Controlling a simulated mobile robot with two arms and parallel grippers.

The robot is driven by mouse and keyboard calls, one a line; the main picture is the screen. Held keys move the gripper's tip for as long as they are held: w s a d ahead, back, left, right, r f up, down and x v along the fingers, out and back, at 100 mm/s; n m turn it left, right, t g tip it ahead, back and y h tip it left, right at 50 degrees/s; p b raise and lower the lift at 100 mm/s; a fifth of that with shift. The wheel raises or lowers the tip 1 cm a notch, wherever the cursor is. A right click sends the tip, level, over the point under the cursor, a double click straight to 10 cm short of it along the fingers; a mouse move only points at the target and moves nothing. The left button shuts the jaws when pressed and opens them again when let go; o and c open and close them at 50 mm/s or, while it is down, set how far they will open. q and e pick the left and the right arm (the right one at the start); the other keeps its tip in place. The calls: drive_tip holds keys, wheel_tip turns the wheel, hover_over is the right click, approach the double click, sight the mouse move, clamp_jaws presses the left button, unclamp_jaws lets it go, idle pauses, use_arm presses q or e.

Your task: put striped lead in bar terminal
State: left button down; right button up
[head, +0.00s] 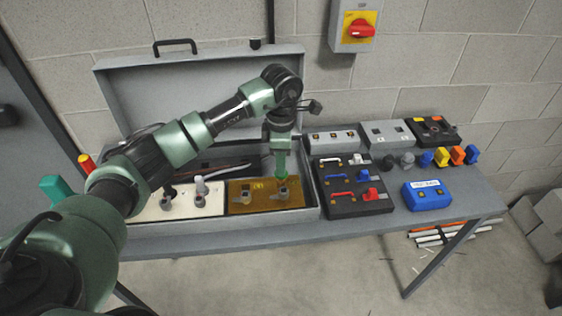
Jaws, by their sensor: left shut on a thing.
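My left gripper (281,148) reaches down into the open grey case and is shut on a bright green piece (281,167). I cannot make out stripes on it, so I cannot tell for sure that it is the striped lead. It is upright, just above or touching the right-hand post (283,194) of a brass-coloured plate (262,207). A second post (245,197) stands on the plate to its left. I cannot tell which post is the bar terminal. Dark leads (215,173) lie in the case behind the plates. My right gripper is not in view.
A cream plate (150,211) with several posts sits left of the brass plate. Right of the case are a black switch board (343,206), a blue box (426,196) and coloured plugs (457,155). The case lid (120,92) stands open behind.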

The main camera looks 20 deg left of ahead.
use_arm(q)
drive_tip(key=shift+f+b, duration=0.35)
drive_tip(key=shift+f, duration=0.2)
drive_tip(key=shift+f+b, duration=1.15)
drive_tip(key=shift+f, duration=0.25)
drive_tip(key=shift+f, duration=0.1)
drive_tip(key=c, duration=1.2)
unclamp_jaws()
wheel_tip(320, 180, up, 8)
drive_tip(key=shift+f+b, duration=0.1)
drive_tip(key=shift+b, duration=0.95)
drive_tip(key=shift+f, duration=0.1)
